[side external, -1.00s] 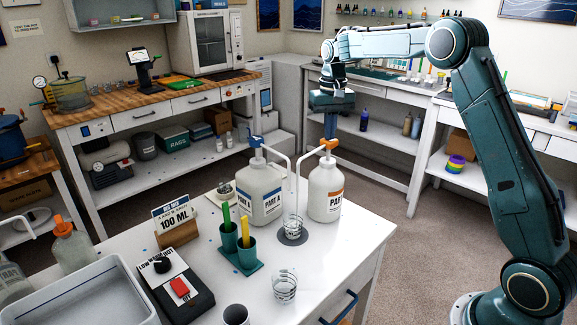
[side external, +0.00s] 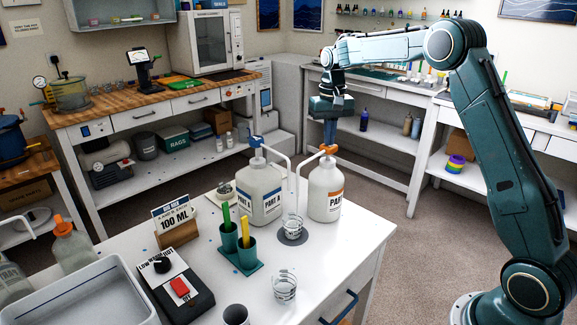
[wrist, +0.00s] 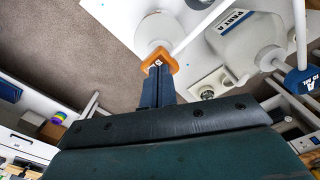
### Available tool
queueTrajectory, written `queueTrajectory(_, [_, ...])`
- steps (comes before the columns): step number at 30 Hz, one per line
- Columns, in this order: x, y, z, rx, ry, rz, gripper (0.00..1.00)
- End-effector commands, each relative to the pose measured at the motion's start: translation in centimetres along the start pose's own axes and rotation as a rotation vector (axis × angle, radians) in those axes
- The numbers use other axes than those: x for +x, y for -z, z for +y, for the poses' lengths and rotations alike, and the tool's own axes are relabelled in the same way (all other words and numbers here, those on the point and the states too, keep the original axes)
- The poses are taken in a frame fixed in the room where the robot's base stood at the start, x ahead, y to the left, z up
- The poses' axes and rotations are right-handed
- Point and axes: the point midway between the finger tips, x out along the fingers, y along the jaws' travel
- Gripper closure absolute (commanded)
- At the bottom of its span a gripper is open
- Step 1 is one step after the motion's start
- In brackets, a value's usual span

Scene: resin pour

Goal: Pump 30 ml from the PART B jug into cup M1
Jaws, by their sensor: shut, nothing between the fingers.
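The PART B jug (side external: 326,193) is white with an orange label and orange pump head (side external: 328,150); the pump head also shows in the wrist view (wrist: 159,58). My gripper (side external: 330,143) is shut and empty, pointing down with its fingertips at the top of this pump head, apparently touching it. A clear cup (side external: 292,226) stands upright on a grey disc below the pump spouts. A second clear cup (side external: 284,288) stands nearer the front. I cannot read which cup is M1, nor tell the liquid level in either.
The PART A jug (side external: 264,190) with a blue pump head stands left of PART B.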

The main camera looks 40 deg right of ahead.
Motion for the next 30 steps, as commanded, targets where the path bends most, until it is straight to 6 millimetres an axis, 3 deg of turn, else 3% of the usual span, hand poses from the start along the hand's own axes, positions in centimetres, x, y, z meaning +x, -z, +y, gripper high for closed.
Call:
queueTrajectory(13, [0.3,-0.1,0.0,0.000,-0.001,-0.005,1.00])
queueTrajectory(30, [-2.8,0.0,0.0,0.000,-0.001,-0.002,1.00])
